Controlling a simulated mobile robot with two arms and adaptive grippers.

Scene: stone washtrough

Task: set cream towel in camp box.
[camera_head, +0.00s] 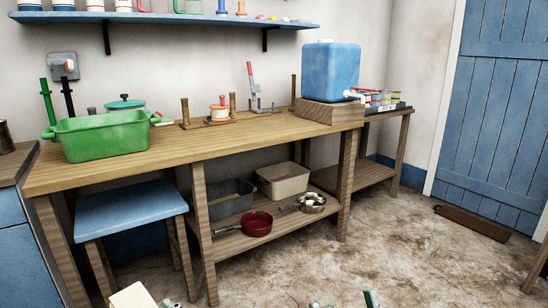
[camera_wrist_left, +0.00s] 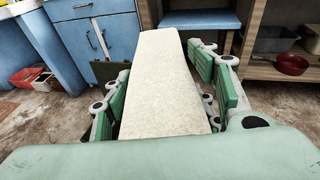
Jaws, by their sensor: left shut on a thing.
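The cream towel (camera_wrist_left: 166,85) is a long, flat, folded slab standing out between the fingers of my left gripper (camera_wrist_left: 168,100). The fingers are shut on it from both sides. In the head view only the towel's end (camera_head: 132,295) shows at the bottom left edge, in front of the bench. My right gripper (camera_head: 345,302) shows only as fingertips at the bottom edge, apart with nothing seen between them. I cannot tell for sure which container is the camp box. A green tub (camera_head: 105,137) with handles stands on the bench. A cream bin (camera_head: 283,182) and a grey bin (camera_head: 231,200) sit on the lower shelf.
A blue stool (camera_head: 130,207) stands under the bench (camera_head: 190,148). A red pan (camera_head: 257,224) and a metal pan (camera_head: 312,203) lie at the shelf front. A blue water container (camera_head: 330,70) stands at the bench's right. The floor on the right is mostly clear.

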